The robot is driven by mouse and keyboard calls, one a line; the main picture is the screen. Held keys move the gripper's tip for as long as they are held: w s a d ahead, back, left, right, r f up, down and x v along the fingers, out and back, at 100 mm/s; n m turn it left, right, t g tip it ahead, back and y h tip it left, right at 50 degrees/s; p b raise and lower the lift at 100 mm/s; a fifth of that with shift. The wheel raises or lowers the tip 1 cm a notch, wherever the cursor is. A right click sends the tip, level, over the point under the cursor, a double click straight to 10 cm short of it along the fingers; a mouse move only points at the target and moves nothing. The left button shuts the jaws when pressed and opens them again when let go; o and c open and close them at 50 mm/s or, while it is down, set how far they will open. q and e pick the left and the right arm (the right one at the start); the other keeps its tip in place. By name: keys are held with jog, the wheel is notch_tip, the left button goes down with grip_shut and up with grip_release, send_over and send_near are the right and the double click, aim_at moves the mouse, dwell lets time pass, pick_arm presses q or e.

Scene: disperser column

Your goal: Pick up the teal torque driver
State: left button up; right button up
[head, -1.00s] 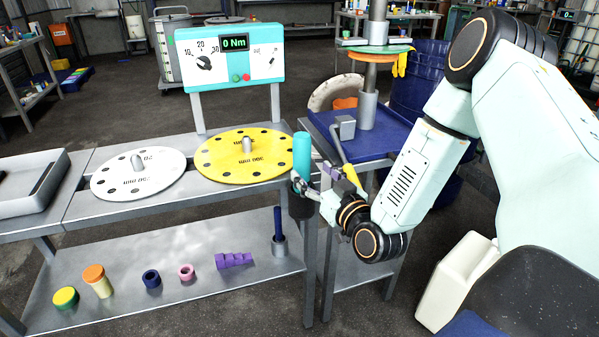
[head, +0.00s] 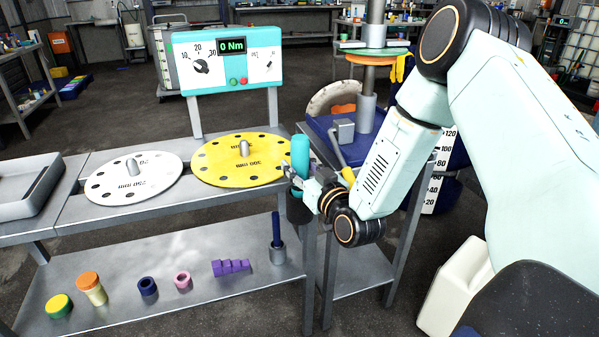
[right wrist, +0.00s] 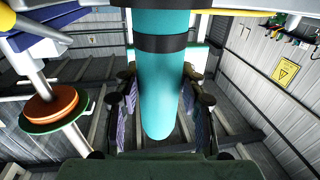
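The teal torque driver (head: 300,155) stands upright in a dark holder (head: 299,208) at the right end of the workbench, its rounded teal handle upward. My right gripper (head: 296,180) is at the lower part of the handle, reaching in from the right. In the right wrist view the teal driver (right wrist: 160,85), with a black band, lies between the two fingers of my right gripper (right wrist: 160,118). One finger is on each side and the gripper looks open; whether a pad touches the handle is unclear. My left gripper is not in view.
A yellow disc (head: 243,172) and a white disc (head: 133,182) lie on the bench, left of the driver. A teal torque display (head: 222,62) reading 0 Nm stands behind. A blue-topped stand (head: 327,128) is close on the right. Small parts sit on the lower shelf (head: 195,302).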

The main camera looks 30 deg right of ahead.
jog(key=c, duration=0.7)
grip_shut()
jog(key=shift+r, duration=0.1)
